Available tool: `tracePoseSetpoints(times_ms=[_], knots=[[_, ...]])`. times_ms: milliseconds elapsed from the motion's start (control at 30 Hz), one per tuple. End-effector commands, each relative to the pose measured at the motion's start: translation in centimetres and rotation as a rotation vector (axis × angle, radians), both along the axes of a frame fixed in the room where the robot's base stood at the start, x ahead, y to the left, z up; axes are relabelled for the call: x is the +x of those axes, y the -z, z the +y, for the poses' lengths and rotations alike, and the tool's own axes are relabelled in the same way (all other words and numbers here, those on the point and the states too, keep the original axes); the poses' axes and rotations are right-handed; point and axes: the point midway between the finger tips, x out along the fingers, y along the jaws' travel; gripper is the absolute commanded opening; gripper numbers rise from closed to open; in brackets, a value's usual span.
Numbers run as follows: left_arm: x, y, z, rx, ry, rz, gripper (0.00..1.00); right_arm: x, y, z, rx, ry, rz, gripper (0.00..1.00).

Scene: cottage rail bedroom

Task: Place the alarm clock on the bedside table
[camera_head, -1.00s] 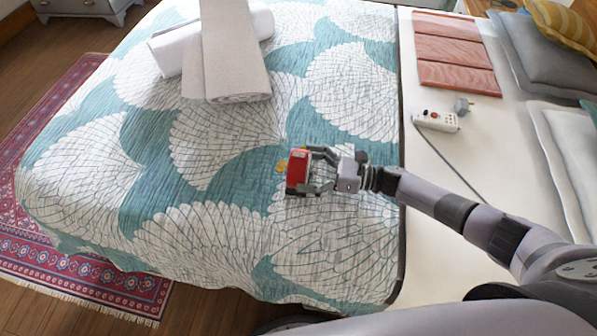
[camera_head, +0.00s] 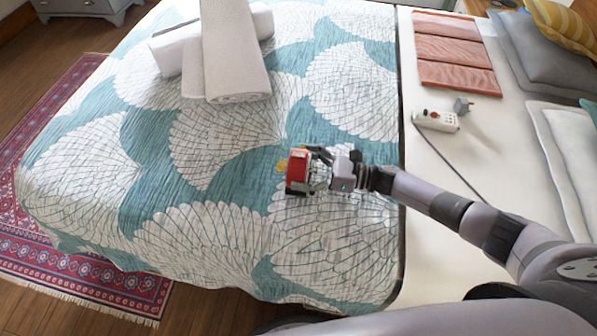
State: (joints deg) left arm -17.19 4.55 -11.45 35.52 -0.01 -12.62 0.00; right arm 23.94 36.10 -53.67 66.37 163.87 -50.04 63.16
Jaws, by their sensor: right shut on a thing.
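A small red alarm clock (camera_head: 298,168) with a yellow part on its left side is held over the bed, near the right part of the patterned quilt. My right gripper (camera_head: 314,170) is shut on it, reaching in from the right. I cannot tell whether the clock touches the quilt or is just above it. The gripper's fingers hide part of the clock. My left gripper is not in view. I cannot make out a bedside table for certain in this view.
The bed (camera_head: 215,150) has a teal and white quilt. Rolled white towels (camera_head: 232,60) lie at its back. A power strip (camera_head: 436,121) with a plug, folded pink cloth (camera_head: 455,50) and pillows (camera_head: 550,50) lie on the right. A grey cabinet (camera_head: 85,8) stands at the far left.

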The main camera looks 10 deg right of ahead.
Motion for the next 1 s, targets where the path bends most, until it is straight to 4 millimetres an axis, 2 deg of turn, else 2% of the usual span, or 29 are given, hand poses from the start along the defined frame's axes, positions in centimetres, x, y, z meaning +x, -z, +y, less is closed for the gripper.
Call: tracePoseSetpoints(times_ms=[333,667,867,1000], knots=[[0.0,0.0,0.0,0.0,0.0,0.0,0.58,0.0,0.0,0.1,0.001,-0.002,-0.001,0.35],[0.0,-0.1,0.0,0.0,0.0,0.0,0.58,0.1,-0.5,0.1,0.005,-0.001,-0.003,0.35],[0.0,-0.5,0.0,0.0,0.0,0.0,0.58,0.0,-2.4,0.0,0.005,-0.002,-0.004,0.35],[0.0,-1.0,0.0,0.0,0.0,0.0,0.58,0.0,-5.1,0.0,0.004,-0.002,-0.006,0.35]])
